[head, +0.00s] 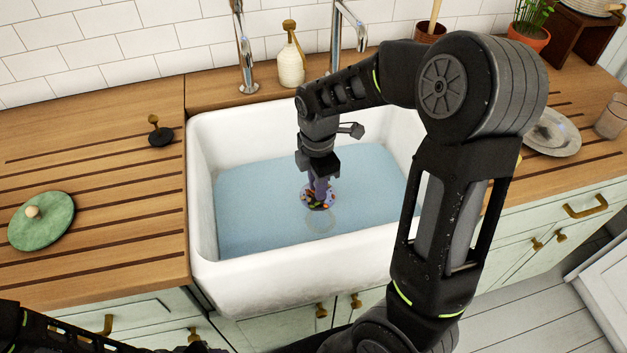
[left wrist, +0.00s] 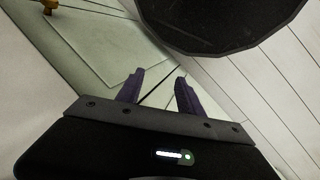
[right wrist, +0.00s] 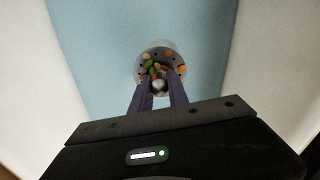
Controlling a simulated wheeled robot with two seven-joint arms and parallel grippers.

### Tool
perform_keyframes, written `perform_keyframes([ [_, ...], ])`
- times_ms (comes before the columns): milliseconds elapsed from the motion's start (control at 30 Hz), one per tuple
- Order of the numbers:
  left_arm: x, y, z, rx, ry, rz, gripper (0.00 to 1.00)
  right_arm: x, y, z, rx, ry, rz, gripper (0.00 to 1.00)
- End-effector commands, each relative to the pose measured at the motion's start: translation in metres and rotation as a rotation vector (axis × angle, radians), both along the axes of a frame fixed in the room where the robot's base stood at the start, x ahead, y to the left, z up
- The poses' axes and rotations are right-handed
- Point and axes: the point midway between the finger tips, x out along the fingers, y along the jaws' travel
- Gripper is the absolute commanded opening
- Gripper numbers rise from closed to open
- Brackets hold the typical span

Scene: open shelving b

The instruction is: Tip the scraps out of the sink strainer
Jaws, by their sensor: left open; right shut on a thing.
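The sink strainer (head: 307,198) is a small round metal basket with holes, holding orange and green scraps. It shows in the right wrist view (right wrist: 147,67) with a shiny knob at its middle. My right gripper (head: 320,196) points down into the sink and its purple fingers are shut on the knob. The white sink (head: 245,285) has blue water (head: 255,215) in it. A pale ring (head: 320,221) shows just below the strainer. Whether the strainer touches the water I cannot tell. My left gripper (left wrist: 160,92) is open and empty, in front of the pale cabinet doors.
A black plug-like thing with a brass knob (head: 160,136) and a green lid (head: 42,221) lie on the left wooden counter. A soap bottle (head: 291,65) and two taps (head: 243,50) stand behind the sink. A grey plate (head: 552,135) and a glass jar (head: 611,118) are at right.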

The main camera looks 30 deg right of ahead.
Motion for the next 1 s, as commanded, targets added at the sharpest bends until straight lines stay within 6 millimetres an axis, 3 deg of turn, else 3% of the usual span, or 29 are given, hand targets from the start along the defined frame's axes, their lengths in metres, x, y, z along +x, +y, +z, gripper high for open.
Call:
perform_keyframes([
  [267,0.000,0.000,0.000,0.000,0.000,0.000,0.44,0.040,0.033,0.015,-0.009,-0.005,-0.464,0.00],
  [600,0.000,0.000,0.000,0.000,0.000,0.000,0.44,0.088,0.099,0.038,-0.002,-0.005,-1.213,0.00],
  [800,0.000,0.000,0.000,0.000,0.000,0.000,0.44,0.097,0.116,0.043,0.002,-0.001,-1.400,0.00],
  [1000,0.000,0.000,0.000,0.000,0.000,0.000,0.44,0.097,0.117,0.044,0.002,-0.001,-1.418,0.00],
])
